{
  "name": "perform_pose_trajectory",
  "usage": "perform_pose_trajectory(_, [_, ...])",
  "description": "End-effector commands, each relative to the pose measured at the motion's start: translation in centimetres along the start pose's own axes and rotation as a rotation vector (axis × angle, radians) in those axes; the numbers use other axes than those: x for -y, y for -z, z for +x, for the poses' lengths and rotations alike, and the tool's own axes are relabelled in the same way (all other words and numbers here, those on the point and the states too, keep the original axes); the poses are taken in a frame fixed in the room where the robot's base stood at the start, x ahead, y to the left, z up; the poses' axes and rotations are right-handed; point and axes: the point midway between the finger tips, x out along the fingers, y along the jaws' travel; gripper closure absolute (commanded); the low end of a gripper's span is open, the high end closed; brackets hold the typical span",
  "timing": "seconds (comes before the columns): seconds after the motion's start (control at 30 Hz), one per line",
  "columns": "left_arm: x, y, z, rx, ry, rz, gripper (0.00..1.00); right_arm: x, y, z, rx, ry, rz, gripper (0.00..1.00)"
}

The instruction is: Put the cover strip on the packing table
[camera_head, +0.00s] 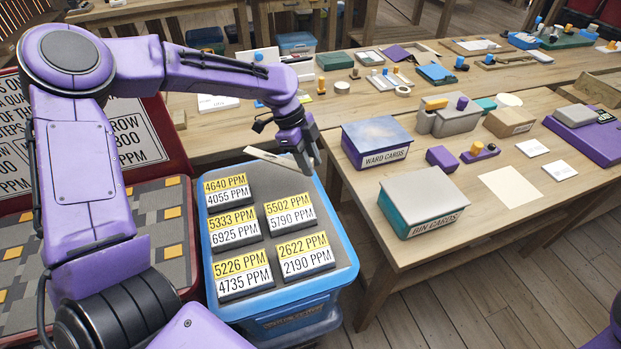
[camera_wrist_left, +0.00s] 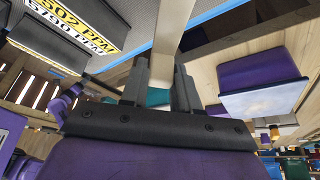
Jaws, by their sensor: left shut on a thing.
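My left gripper (camera_head: 303,160) is shut on a thin, pale cover strip (camera_head: 266,157). The strip sticks out to the left of the fingers, above the back part of the blue bin. In the left wrist view the strip (camera_wrist_left: 174,38) runs up from between the fingers (camera_wrist_left: 160,88); the part in the grip is hidden. A wooden table (camera_head: 392,235), which I take as the packing table, stands right of the gripper. My right gripper is out of view.
The blue bin (camera_head: 350,262) holds several labelled PPM blocks on a grey top. The table bears a WARD CARDS box (camera_head: 376,142), a BIN CARDS box (camera_head: 424,200) and a pale sheet (camera_head: 510,192). Bare wood lies around these. Another cluttered table (camera_head: 220,127) runs behind.

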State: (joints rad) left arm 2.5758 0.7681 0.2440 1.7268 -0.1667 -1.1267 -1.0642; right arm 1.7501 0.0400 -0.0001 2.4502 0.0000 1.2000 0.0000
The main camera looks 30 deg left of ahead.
Motion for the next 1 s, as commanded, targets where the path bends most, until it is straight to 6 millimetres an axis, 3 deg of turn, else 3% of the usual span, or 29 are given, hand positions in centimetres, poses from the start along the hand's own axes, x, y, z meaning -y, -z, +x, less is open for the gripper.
perform_pose_trajectory(0.23, [-1.6, 0.6, 3.4, -0.001, -0.003, 0.001, 1.00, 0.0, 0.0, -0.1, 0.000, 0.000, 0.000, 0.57])
perform_pose_trajectory(0.4, [-1.4, -0.5, 5.7, 0.001, 0.000, -0.001, 1.00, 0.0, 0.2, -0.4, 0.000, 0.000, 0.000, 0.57])
perform_pose_trajectory(0.73, [-1.4, -0.7, 6.2, 0.001, 0.001, 0.000, 1.00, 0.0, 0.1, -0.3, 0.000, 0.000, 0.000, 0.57])
perform_pose_trajectory(0.77, [-1.4, -0.7, 6.1, 0.001, 0.001, 0.001, 0.63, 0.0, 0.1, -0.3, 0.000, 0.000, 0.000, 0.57])
perform_pose_trajectory(0.8, [-1.4, -0.7, 6.1, 0.000, 0.001, 0.001, 0.58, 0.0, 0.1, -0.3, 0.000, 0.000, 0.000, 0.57])
perform_pose_trajectory(1.0, [-1.4, -0.7, 6.1, 0.001, 0.001, 0.001, 0.58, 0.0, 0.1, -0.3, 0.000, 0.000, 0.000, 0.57])
